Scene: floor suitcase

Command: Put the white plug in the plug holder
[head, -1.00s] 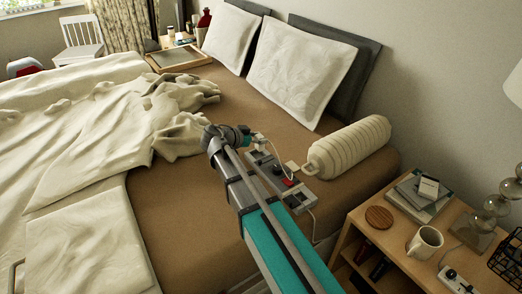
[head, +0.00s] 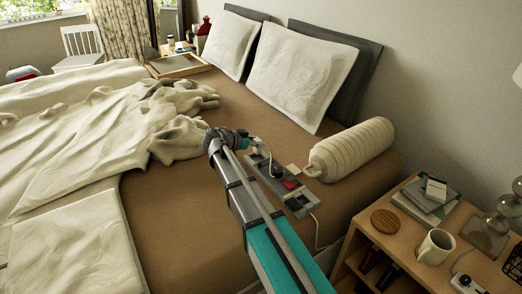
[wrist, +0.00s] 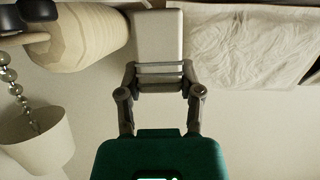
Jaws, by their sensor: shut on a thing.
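My gripper (wrist: 160,75) is shut on a pale white block, which I take for the white plug (wrist: 158,35); it sticks out beyond the fingertips. In the head view my gripper (head: 244,141) is small, above the far end of the plug holder, a grey strip (head: 299,204) with a red switch, lying on the bed. A white cord curves beside the gripper. A dark plug (head: 276,170) sits at the strip. My arm hides part of the strip's left side. I cannot tell whether the white plug touches the strip.
A ribbed cream bolster (head: 352,150) lies right of the strip, with a small pale square (head: 293,169) between them. White pillows (head: 300,75) stand behind. A nightstand (head: 408,252) with a mug (head: 436,246) is at the right. Bare brown bed (head: 165,205) lies left of my arm.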

